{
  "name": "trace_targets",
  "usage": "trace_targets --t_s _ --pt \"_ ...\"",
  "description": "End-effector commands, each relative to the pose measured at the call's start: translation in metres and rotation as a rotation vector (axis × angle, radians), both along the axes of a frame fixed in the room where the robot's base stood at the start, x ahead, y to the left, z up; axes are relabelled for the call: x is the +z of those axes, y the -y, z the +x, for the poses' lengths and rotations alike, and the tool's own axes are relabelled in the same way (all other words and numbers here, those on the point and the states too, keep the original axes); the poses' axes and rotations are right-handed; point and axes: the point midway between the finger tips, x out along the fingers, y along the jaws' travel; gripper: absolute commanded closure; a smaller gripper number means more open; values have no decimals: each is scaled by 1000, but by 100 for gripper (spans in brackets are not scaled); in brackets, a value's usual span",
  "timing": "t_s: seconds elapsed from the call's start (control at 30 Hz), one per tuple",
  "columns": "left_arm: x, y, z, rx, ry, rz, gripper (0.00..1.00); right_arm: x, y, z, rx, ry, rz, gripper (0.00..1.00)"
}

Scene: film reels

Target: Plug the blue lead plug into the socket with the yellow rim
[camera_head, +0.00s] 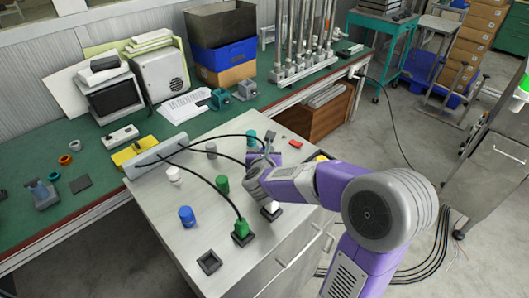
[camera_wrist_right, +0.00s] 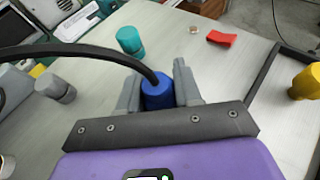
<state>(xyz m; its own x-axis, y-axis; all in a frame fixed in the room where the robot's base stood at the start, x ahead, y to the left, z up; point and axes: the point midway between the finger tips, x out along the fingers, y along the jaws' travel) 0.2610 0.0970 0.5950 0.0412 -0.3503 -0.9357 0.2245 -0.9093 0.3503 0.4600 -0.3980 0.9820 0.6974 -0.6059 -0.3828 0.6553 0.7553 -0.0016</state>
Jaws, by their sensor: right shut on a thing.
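My right gripper (camera_head: 262,163) is shut on a blue plug (camera_wrist_right: 157,93), which stands between its two fingers (camera_wrist_right: 158,90) in the wrist view with a black lead (camera_wrist_right: 90,52) arching away left. In the head view my gripper and wrist hide this plug. Near the front of the metal cabinet top, a green plug (camera_head: 241,227) with a lead sits in a dark socket, a white-topped piece (camera_head: 270,207) sits in another, and an empty dark square socket (camera_head: 209,262) lies at the left. I cannot make out a yellow rim. My left gripper is not in view.
Loose blue (camera_head: 186,216), white (camera_head: 174,175), green (camera_head: 222,184), grey (camera_head: 211,150) and teal (camera_head: 251,139) cylinders stand on the cabinet top. A red block (camera_wrist_right: 221,38) lies behind. A yellow cylinder (camera_wrist_right: 305,82) stands right. Black leads leave a grey strip (camera_head: 154,160).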

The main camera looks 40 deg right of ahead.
Motion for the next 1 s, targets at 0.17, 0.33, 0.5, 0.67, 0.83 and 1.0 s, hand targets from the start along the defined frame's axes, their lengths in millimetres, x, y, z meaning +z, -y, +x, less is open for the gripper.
trace_targets --t_s 0.17,0.33,0.5,0.67,0.83,1.0 --pt "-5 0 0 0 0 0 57 0 -1 -1 1 2 0 97" --pt "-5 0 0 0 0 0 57 0 -1 -1 1 0 0 97" --pt "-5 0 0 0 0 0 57 0 -1 -1 1 1 0 97" --pt "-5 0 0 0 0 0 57 0 -1 -1 1 0 0 97" --pt "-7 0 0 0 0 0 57 0 -1 -1 1 2 0 97" --pt "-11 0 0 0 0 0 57 -1 -1 -1 1 2 0 97"
